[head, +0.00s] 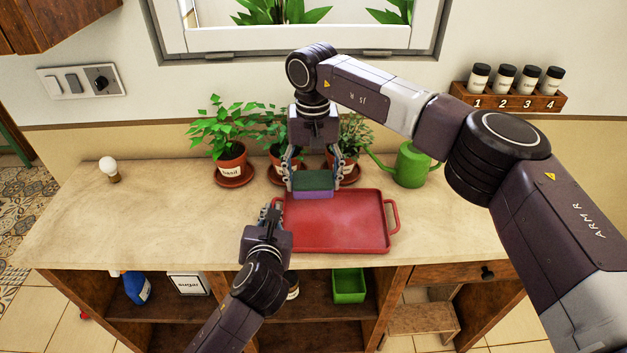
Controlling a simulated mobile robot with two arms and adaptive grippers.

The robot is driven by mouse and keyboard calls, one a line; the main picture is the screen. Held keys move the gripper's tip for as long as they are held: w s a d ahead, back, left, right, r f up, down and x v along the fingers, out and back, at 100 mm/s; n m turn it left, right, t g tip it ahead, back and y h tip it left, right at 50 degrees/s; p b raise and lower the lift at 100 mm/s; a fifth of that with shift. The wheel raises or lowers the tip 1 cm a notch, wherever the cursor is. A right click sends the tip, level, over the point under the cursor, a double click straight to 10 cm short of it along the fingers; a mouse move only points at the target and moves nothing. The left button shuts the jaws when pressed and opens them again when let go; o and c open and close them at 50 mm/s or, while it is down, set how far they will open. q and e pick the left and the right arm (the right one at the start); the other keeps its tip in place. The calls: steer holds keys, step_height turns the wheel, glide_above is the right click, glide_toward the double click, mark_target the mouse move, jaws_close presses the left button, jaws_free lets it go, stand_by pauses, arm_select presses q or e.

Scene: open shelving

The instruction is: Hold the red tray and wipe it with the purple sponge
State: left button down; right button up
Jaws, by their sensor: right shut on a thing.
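The red tray (340,222) lies on the counter, with a handle at its right end. My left gripper (271,212) is at the tray's left end, where the other handle would be; its fingers are small and partly hide that end, so its grip is unclear. The purple sponge (313,194) has a dark green top. My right gripper (313,178) points down and is shut on the sponge, one finger on each side. The sponge is over the tray's far left part; I cannot tell whether it touches the surface.
Potted herbs (230,160) stand behind the tray, close to my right gripper. A green watering can (410,165) is behind the tray's right end. A light bulb (108,167) stands far left. The counter (150,220) is clear left of the tray. A spice rack (508,98) hangs at right.

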arm_select(q)
steer(key=c, duration=2)
jaws_free()
steer(key=shift+f, duration=0.1)
